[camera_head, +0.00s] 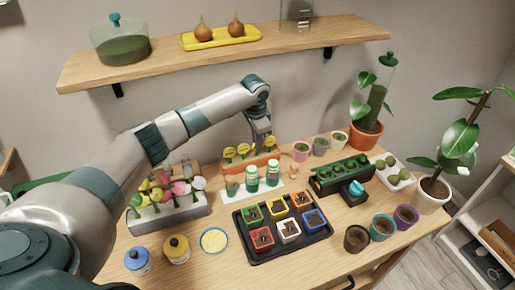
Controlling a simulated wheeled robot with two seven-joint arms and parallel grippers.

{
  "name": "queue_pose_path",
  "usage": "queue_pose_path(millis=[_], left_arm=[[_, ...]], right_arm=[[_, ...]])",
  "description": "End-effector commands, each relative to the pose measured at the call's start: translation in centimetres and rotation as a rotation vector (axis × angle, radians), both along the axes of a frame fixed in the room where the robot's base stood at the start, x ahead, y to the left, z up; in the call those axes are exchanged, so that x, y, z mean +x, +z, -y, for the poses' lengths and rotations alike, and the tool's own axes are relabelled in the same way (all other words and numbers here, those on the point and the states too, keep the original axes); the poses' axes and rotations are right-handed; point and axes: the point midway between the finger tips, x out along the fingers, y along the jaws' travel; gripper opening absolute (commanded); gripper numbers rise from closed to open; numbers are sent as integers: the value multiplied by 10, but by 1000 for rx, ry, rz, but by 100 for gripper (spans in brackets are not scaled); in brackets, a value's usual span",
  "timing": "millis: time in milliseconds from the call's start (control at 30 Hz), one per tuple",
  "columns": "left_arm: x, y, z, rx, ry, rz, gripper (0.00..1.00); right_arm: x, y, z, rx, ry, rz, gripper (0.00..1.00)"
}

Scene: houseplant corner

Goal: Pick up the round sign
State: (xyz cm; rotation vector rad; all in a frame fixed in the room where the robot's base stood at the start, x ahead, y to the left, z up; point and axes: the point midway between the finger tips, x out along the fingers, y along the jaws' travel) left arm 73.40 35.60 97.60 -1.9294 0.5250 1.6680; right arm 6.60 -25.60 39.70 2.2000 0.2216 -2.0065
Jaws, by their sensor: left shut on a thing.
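My left gripper (264,143) points down over the orange rack (262,162) at the back of the table. It is shut on a yellow round sign (269,142) at the rack's right end, partly hidden by the fingers. I cannot tell whether this sign is clear of the rack. Two more yellow round signs (229,153) (243,150) stand in the rack to the left of the gripper. My right gripper is out of view.
A grey block (168,215) with colourful pieces stands left, under my arm. A black tray (282,245) of coloured pots lies in front. A wooden shelf (210,55) hangs above.

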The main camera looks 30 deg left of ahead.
Motion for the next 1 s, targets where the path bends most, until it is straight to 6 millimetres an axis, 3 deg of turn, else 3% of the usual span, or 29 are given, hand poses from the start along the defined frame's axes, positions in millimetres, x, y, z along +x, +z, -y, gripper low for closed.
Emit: queue_pose_path(millis=[467, 667, 900, 1000], left_arm=[[2, 10, -2, 3, 2, 6, 0], [3, 32, -2, 2, 2, 8, 0], [2, 72, -1, 1, 1, 7, 0], [9, 67, 23, -1, -2, 4, 0]], right_arm=[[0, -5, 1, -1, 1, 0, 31], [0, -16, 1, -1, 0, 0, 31], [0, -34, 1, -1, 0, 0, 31], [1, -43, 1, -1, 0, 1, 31]])
